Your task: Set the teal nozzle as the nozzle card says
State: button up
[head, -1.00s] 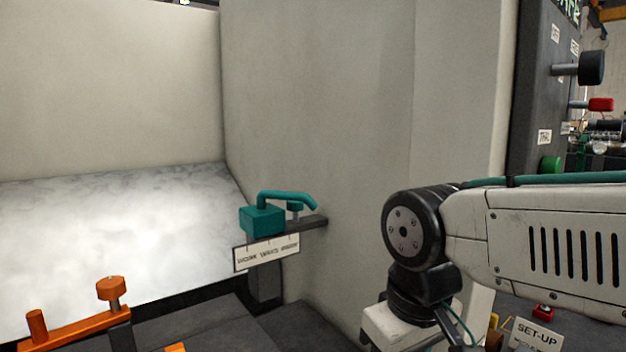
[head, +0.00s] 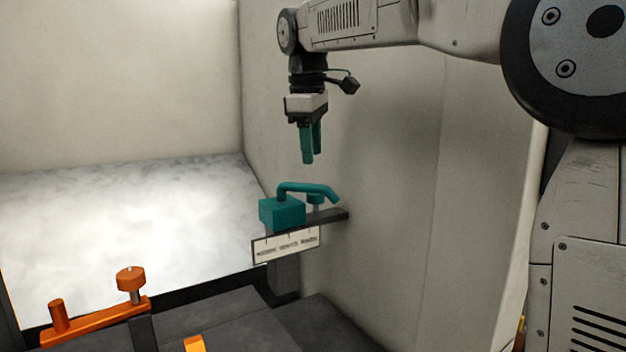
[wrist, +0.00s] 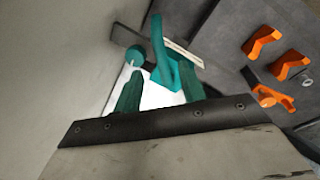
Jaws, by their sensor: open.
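The teal nozzle (head: 283,212) is a block with a bent tube on top that points right. It sits on a dark bracket fixed by the wall, beside a small teal knob (head: 316,199). The card (head: 286,245) hangs on the front of the bracket with tick marks along its top; its print is too small to read. My gripper (head: 311,160) has teal fingers and is open and empty, pointing down above the nozzle. In the wrist view the nozzle (wrist: 163,62) shows beyond and between the fingers, apart from them.
An orange bar (head: 95,322) with a post and a knob (head: 131,279) stands at the lower left. A bright mottled panel (head: 120,225) lies behind. A pale wall (head: 390,170) stands close on the right. Orange bent pieces (wrist: 262,42) lie on the dark surface.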

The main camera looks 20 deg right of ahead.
aim_at(314, 185)
jog(key=f, duration=0.4)
jog(key=w+d+f, duration=0.1)
jog(key=f, duration=0.2)
jog(key=shift+f, duration=0.1)
grip_shut()
